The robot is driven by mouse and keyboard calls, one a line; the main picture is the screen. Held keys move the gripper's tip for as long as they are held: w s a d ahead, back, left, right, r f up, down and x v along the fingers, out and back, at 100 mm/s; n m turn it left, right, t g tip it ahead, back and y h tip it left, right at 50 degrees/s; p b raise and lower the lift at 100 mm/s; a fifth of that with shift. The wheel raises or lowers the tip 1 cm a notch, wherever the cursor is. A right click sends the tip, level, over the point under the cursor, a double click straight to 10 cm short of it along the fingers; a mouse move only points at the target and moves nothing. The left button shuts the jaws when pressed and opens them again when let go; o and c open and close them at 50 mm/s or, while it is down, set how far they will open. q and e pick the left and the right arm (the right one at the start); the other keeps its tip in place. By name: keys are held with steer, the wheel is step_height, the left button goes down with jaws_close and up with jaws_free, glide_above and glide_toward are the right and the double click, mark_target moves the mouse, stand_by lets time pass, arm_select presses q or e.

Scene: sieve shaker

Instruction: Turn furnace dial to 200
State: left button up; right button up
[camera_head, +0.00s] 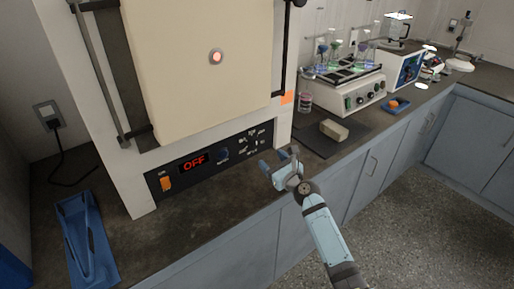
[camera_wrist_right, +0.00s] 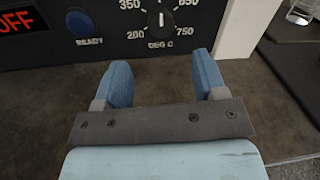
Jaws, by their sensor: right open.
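The furnace (camera_head: 200,65) stands on the counter with its cream door shut. Its black front panel (camera_head: 236,153) carries a red display (camera_head: 194,162) reading OFF, an orange switch (camera_head: 166,183) and a blue READY button (camera_wrist_right: 83,23). The dial (camera_wrist_right: 160,20) is at the top of the right wrist view, with 200 at its lower left and 750 at its lower right; a white mark shows on its upper part. My right gripper (camera_wrist_right: 163,80) is open and empty, its blue fingers just below and in front of the dial, apart from it. My left gripper is not in view.
A blue tray (camera_head: 85,240) lies on the counter at left. To the right are a dark mat with a pale block (camera_head: 334,130), a white shaker with flasks (camera_head: 345,90) and a small blue tray (camera_head: 396,106). Bare counter lies before the furnace.

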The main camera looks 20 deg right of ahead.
mark_target(256, 145)
steer(key=b+x, duration=0.1)
steer(key=x, duration=0.8)
steer(key=shift+d+f+b, duration=0.1)
steer(key=shift+b, duration=0.25)
steer(key=c, duration=0.9)
